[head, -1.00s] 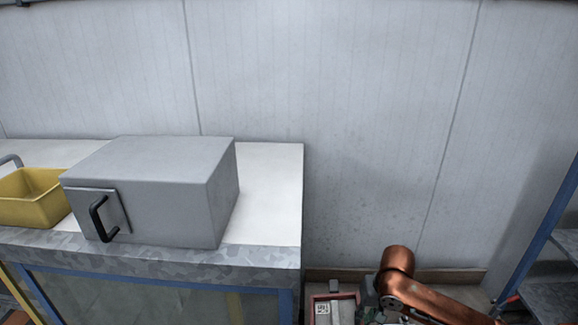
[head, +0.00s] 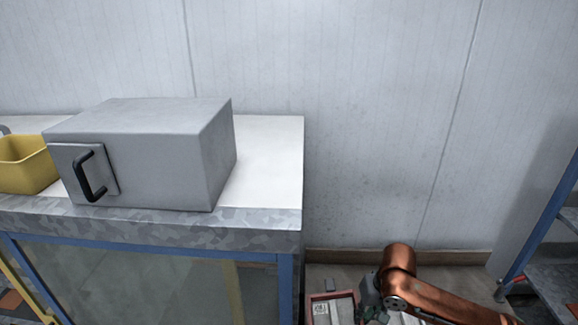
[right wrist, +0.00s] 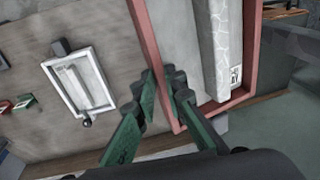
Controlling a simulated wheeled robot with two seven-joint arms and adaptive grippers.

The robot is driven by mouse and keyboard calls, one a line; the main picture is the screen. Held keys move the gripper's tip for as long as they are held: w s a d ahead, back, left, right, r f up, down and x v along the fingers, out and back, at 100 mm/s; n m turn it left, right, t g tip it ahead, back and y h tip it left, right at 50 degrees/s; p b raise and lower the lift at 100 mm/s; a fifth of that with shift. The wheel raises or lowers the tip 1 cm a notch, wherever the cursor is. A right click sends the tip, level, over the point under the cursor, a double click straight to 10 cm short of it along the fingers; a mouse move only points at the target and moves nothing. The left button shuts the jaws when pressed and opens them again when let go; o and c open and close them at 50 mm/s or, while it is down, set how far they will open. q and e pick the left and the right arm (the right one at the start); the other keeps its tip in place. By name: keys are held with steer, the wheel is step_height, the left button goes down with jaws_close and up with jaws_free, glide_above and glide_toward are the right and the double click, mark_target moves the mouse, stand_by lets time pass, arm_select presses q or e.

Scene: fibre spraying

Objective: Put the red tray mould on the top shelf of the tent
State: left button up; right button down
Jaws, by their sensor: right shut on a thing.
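The red tray mould (head: 311,309) shows at the bottom edge of the head view, cut off by the frame. It has a red rim around a pale inside with a small printed label. My right gripper (head: 368,300) is at its right side. In the right wrist view the green fingers (right wrist: 167,92) are shut on the mould's red rim (right wrist: 148,38), and the mould extends up and right from them. My left gripper is not in view. I cannot tell for sure which structure is the tent; a blue-framed unit with grey shelves (head: 552,286) stands at the right edge.
A bench (head: 266,165) with a blue frame and clear panels fills the left. A grey box with a black handle (head: 145,160) and a yellow bin (head: 25,168) stand on it. A wall closes the back. Floor shows between bench and shelves. A pale-framed object (right wrist: 80,82) shows in the wrist view.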

arm_select(q)
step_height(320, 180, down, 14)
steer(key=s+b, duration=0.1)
steer(key=b, duration=1.1)
steer(key=shift+b, duration=0.35)
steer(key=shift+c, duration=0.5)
